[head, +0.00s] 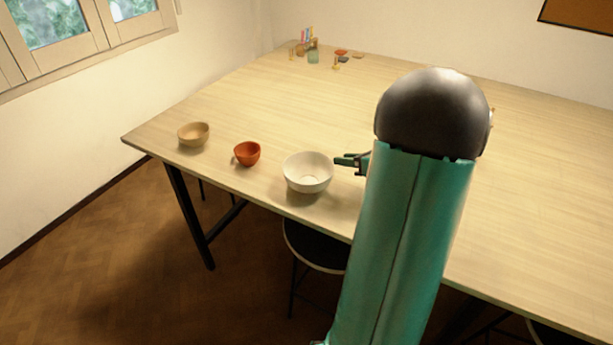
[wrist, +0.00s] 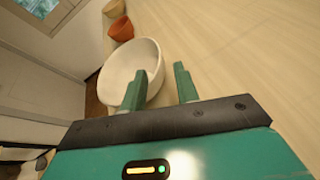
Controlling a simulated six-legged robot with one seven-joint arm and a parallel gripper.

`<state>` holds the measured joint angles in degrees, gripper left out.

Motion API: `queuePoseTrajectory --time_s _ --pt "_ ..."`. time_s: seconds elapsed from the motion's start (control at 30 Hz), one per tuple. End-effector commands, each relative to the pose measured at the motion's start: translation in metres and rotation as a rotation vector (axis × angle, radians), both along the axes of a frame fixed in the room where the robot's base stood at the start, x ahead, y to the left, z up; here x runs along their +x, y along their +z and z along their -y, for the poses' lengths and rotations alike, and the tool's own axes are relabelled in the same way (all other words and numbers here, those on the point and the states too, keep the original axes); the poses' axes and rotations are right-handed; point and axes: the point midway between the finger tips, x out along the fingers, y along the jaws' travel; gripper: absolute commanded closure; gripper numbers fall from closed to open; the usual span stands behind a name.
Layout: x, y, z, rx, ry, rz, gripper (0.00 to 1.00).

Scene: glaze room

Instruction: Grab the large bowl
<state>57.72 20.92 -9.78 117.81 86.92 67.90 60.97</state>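The large bowl (head: 307,176) is white and stands upright near the table's front edge. It also shows in the wrist view (wrist: 118,75), just ahead of the fingers. My gripper (wrist: 160,72) is open with nothing held. In the wrist view its left finger overlaps the bowl and its right finger has bare table behind it, so the bowl's right rim shows between them. In the head view my gripper (head: 340,161) is close to the bowl's right rim, partly hidden by my arm. I cannot tell whether a finger touches the bowl.
A small orange-red cup (head: 247,154) and a tan bowl (head: 193,134) stand to the left along the edge of the wooden table (head: 270,100). Several small items, including a green jar (head: 313,56), sit at the far corner. A dark stool (head: 315,248) is below the front edge.

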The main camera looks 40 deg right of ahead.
Motion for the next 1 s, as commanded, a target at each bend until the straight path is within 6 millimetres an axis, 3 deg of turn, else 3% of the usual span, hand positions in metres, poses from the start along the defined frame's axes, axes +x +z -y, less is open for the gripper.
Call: queuePoseTrajectory --time_s 0.27,0.53,0.8,0.97,1.0 --pt "0.023 -0.007 -0.006 0.0 0.005 0.0 0.69" --pt "0.061 -0.019 -0.013 0.0 0.007 0.0 0.69" --pt "0.065 -0.02 -0.014 0.0 0.005 0.0 0.69" --pt "0.065 -0.02 -0.013 0.0 0.005 0.0 1.0" --pt "0.065 -0.02 -0.013 0.0 0.005 0.0 1.0"
